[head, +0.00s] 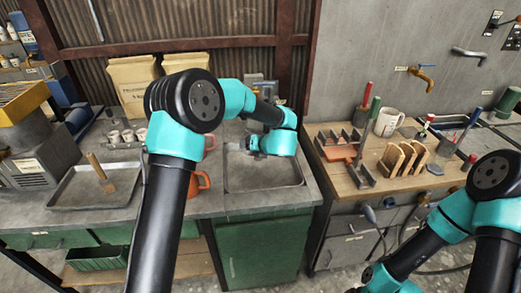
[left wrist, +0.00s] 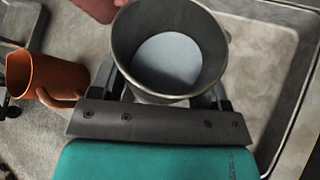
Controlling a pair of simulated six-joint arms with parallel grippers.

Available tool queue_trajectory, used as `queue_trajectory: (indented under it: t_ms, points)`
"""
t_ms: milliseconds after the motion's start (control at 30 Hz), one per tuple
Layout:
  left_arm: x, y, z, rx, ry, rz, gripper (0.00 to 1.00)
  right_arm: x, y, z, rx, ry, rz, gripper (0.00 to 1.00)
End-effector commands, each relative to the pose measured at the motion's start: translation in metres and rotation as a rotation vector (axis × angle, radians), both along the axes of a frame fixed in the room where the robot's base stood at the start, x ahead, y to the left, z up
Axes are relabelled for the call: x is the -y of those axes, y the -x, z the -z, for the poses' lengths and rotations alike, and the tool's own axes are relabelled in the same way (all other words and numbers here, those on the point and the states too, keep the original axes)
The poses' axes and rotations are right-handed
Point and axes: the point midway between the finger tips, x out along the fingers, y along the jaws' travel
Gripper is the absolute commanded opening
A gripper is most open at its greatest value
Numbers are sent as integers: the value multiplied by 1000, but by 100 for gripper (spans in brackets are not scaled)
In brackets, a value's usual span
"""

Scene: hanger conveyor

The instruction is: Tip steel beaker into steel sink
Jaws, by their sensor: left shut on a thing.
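The steel sink (head: 264,172) is a shallow grey basin set into the bench in the middle of the head view. My left gripper (head: 250,146) is over the sink's left part, shut on the steel beaker (left wrist: 126,45). In the left wrist view the beaker's open mouth faces the camera, with a pale grey-blue round surface inside; I cannot tell whether it is liquid or the bottom. The sink (left wrist: 288,110) also shows to the right of the beaker there. In the head view the beaker is mostly hidden by the gripper. My right gripper is out of view; only its arm shows at lower right.
An orange mug (head: 199,184) stands left of the sink, and also shows in the left wrist view (left wrist: 48,78). A grey tray (head: 75,200) with a brush lies further left. A wooden board (head: 345,175) with racks and a white mug is at right.

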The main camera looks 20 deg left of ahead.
Motion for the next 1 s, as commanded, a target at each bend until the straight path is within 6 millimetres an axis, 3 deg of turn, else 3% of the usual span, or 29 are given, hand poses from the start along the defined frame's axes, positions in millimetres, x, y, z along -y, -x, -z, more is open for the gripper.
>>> queue_trajectory:
  t_ms: [1000]
  points:
    - [-1, 3, -6, -196, -75, 0, 40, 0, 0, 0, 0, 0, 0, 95]
